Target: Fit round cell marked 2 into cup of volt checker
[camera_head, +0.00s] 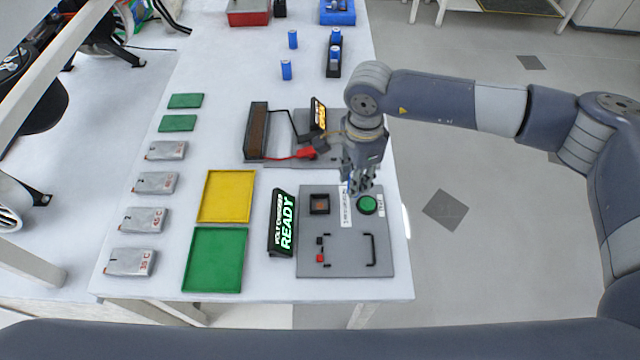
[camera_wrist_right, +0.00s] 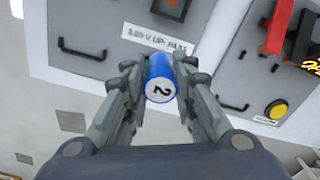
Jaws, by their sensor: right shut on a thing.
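The round cell marked 2 (camera_wrist_right: 160,80) is a blue cylinder with a pale end face bearing a black 2. My right gripper (camera_wrist_right: 159,82) is shut on it, one finger on each side. In the head view my right gripper (camera_head: 360,186) hangs over the far right part of the volt checker (camera_head: 335,268), and the cell is hard to make out there. The checker is a grey panel with a square, dark-rimmed cup (camera_head: 320,204), left of the gripper, a white label strip and a green button (camera_head: 367,205). The cup also shows in the right wrist view (camera_wrist_right: 172,8). My left gripper is not seen.
A READY display (camera_head: 283,223) stands left of the checker. A second grey device with a brown trough (camera_head: 257,132) and red clip (camera_head: 306,153) lies behind. Yellow (camera_head: 227,196) and green (camera_head: 214,260) trays lie left. Blue cells (camera_head: 286,70) stand farther back.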

